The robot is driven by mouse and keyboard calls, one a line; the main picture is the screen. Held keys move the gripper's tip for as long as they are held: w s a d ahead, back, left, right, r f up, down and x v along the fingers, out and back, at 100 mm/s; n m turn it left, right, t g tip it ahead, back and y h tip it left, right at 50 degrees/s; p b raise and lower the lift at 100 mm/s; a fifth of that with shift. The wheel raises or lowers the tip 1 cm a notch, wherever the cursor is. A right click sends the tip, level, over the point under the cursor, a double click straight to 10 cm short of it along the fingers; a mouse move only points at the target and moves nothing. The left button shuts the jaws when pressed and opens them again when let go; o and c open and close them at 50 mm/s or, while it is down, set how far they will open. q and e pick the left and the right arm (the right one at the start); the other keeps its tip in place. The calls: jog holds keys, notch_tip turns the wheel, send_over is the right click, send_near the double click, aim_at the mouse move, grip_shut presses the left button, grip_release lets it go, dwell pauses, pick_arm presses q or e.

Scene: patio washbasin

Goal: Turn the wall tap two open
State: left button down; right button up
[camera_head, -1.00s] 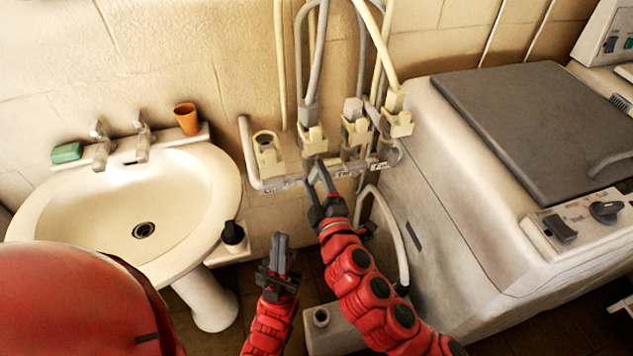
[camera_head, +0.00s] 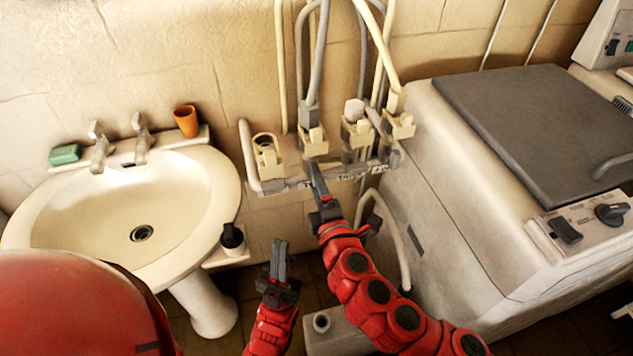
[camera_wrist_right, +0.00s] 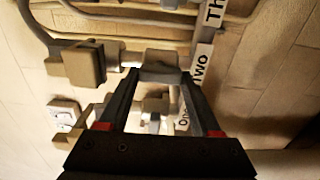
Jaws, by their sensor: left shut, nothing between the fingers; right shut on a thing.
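Wall tap two (camera_head: 314,139) is the second pale tap from the left on the pipe along the wall. In the right wrist view, a label reading "Two" (camera_wrist_right: 200,66) sits beside it. My right gripper (camera_head: 315,168) reaches up to the front of this tap. In the wrist view its fingers are on either side of the blocky tap handle (camera_wrist_right: 159,64) and shut on it. In the head view the fingers overlap and the handle is mostly hidden. My left gripper (camera_head: 280,252) is shut and empty, low in front of the wall, apart from the taps.
Other wall taps (camera_head: 267,157) stand on both sides, with hoses rising behind. The washbasin (camera_head: 190,210) is at the left, with a cup (camera_head: 186,121) and green soap (camera_head: 65,154). A bulky washing machine (camera_head: 470,200) stands close at the right. A grey container (camera_head: 340,335) is on the floor.

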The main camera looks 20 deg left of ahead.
jog(key=o, duration=1.4)
jog(key=shift+p+v, duration=3.35)
jog(key=shift+v, duration=5.4)
jog(key=shift+w+f, duration=0.1)
jog(key=shift+w, duration=0.05)
